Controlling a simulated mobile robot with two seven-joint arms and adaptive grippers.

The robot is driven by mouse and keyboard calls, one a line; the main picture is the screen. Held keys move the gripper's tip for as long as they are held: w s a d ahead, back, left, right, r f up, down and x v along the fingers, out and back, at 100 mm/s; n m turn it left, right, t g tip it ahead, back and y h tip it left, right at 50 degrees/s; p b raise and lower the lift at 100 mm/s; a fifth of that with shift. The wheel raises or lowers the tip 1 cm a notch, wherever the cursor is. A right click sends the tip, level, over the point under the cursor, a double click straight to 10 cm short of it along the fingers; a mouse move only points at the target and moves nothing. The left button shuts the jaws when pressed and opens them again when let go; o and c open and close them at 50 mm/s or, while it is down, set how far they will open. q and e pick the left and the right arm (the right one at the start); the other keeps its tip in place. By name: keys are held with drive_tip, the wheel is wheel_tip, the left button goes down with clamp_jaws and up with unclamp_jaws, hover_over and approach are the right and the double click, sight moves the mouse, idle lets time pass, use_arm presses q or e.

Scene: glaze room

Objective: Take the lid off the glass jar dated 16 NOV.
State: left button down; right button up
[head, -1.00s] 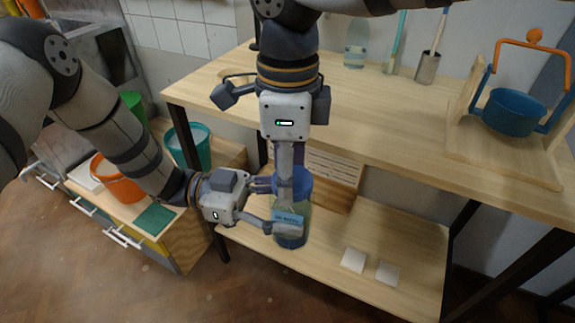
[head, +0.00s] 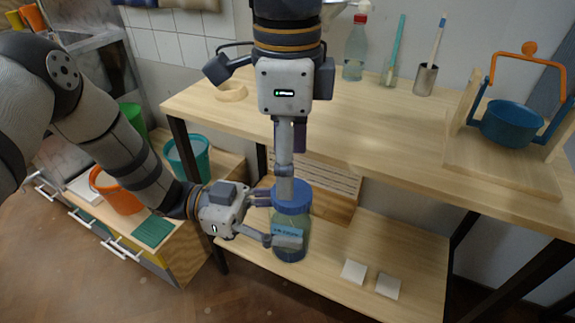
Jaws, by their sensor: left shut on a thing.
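A glass jar (head: 291,246) with a blue lid (head: 292,205) stands upright at the lower shelf. Its light blue label (head: 287,232) is partly covered and too small to read. My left gripper (head: 276,219) reaches in from the left and is shut on the jar's body below the lid. My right gripper (head: 287,189) points down from above. One of its fingers shows in front of the lid; the other is mostly hidden, so I cannot tell whether it grips the lid. The lid is on the jar.
The lower shelf (head: 395,245) holds two white tiles (head: 354,271) right of the jar. A slatted wooden crate (head: 335,190) is behind it. The worktop (head: 390,135) overhangs the back and carries a blue pot (head: 508,124) in a stand, a bottle (head: 355,52) and a metal cup (head: 425,79).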

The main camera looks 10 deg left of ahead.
sight(291, 224)
drive_tip(key=r, duration=0.2)
drive_tip(key=shift+d+r, duration=0.25)
drive_tip(key=shift+r, duration=0.15)
wheel_tip(291, 224, down, 8)
drive_tip(key=shift+r, duration=0.2)
drive_tip(key=shift+c, duration=0.2)
